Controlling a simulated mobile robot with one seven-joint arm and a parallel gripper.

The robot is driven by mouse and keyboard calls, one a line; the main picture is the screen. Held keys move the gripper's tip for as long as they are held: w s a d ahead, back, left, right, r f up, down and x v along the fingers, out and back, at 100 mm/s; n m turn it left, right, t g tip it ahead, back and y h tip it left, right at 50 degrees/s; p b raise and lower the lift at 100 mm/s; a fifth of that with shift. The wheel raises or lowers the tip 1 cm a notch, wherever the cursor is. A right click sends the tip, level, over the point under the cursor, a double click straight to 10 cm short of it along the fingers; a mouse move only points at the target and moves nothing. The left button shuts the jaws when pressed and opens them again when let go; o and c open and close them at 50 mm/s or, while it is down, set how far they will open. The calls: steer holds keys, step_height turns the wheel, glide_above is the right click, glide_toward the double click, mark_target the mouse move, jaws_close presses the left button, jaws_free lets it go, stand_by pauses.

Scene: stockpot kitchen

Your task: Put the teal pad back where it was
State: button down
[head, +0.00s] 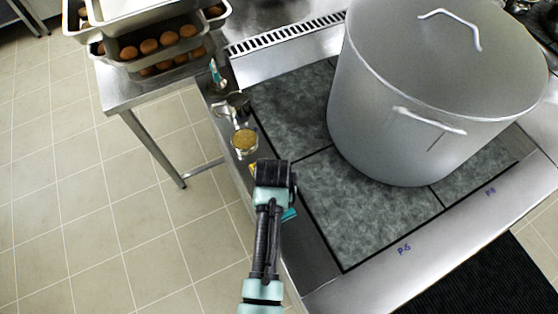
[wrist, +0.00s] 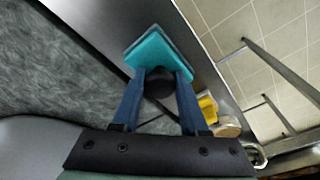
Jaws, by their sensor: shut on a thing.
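The teal pad (wrist: 160,52) is a flat square held at the fingertips of my gripper (wrist: 163,76), which is shut on it. A dark rounded piece (wrist: 158,84) shows between the fingers; I cannot tell whether it belongs to the pad. In the head view only a sliver of the pad (head: 289,215) shows beside my gripper, which hides the rest. The pad is over the steel edge strip left of the stove plates. I cannot tell whether it touches the surface.
A large lidded stockpot (head: 425,105) stands on the dark stove plates (head: 365,215). A yellow item (wrist: 207,106), a round tin (head: 244,141) and a metal cup (head: 238,104) sit along the steel strip. Trays of brown buns (head: 165,55) stand at the upper left.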

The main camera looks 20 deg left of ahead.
steer(key=shift+c, duration=2.2)
jaws_free()
step_height(320, 180, up, 12)
steer(key=s, duration=0.1)
steer(key=shift+s, duration=0.4)
steer(key=shift+w, duration=0.1)
